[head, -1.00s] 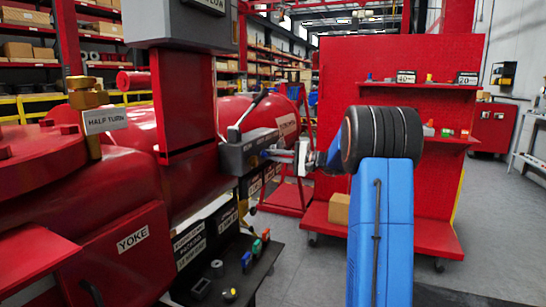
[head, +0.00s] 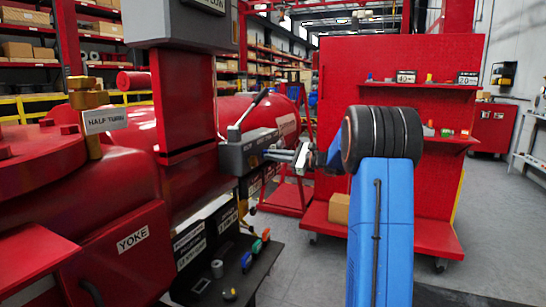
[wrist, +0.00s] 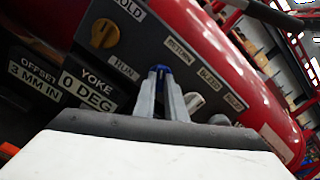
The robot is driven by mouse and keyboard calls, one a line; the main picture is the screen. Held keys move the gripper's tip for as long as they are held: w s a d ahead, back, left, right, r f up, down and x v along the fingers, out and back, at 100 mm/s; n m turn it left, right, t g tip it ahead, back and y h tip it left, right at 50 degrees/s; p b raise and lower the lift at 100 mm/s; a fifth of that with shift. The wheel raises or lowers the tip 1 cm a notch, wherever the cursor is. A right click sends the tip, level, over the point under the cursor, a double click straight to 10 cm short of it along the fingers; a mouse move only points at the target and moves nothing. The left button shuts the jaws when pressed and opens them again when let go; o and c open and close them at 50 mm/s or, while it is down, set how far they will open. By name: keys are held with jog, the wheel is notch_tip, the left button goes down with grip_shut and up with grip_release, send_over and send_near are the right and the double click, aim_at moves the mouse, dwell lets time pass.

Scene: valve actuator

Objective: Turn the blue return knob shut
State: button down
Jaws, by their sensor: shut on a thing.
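The blue return knob (wrist: 160,69) shows as a small blue patch between my fingertips in the wrist view, just below the RETURN label (wrist: 180,49). My gripper (wrist: 164,78) is shut on it, with one grey finger on each side. The fingers hide most of the knob, so its pointing direction cannot be told. In the head view my gripper (head: 269,154) reaches left to the face of the grey valve box (head: 236,157). The knob is hidden there.
On the same panel are a yellow knob (wrist: 104,32) at the left and a pale knob (wrist: 195,101) close right of my fingers. A dark bench (head: 240,284) with small parts stands below. The grey floor at right is open.

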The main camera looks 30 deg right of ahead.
jog(key=m, duration=0.5)
jog(key=shift+f+m, duration=0.1)
jog(key=shift+m, duration=0.2)
dwell(0.4)
jog(key=c, duration=1.8)
grip_release()
jog(key=shift+s+d, duration=0.1)
jog(key=v, duration=1.7)
jog(key=shift+s+d, duration=0.1)
